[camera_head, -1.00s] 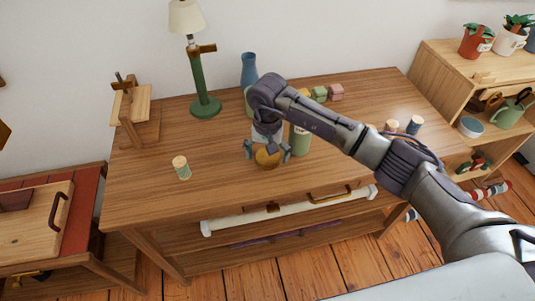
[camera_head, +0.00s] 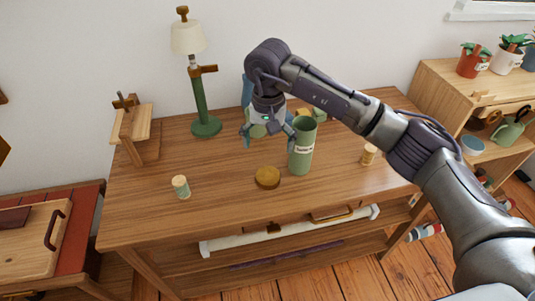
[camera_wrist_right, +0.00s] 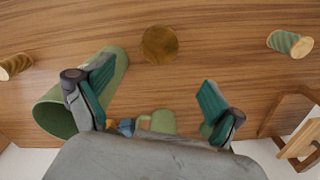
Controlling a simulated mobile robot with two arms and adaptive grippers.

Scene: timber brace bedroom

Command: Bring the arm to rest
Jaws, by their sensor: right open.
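My right gripper (camera_head: 268,138) hangs fingers down above the wooden desk (camera_head: 220,205), raised clear of its top. Its two fingers are spread and nothing is between them, as the right wrist view (camera_wrist_right: 155,78) also shows. A round brown lid (camera_head: 267,177) lies flat on the desk in front of the gripper, apart from it; it also shows in the wrist view (camera_wrist_right: 159,44). An open green canister (camera_head: 302,155) with a label stands upright just right of the gripper. My left gripper is in neither view.
A small jar (camera_head: 181,187) stands at the desk's left, another (camera_head: 369,155) at its right. A lamp with a green stand (camera_head: 200,105) and a wooden stand (camera_head: 133,130) are at the back left. A shelf (camera_head: 450,85) with plants stands at right. The front left desk top is clear.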

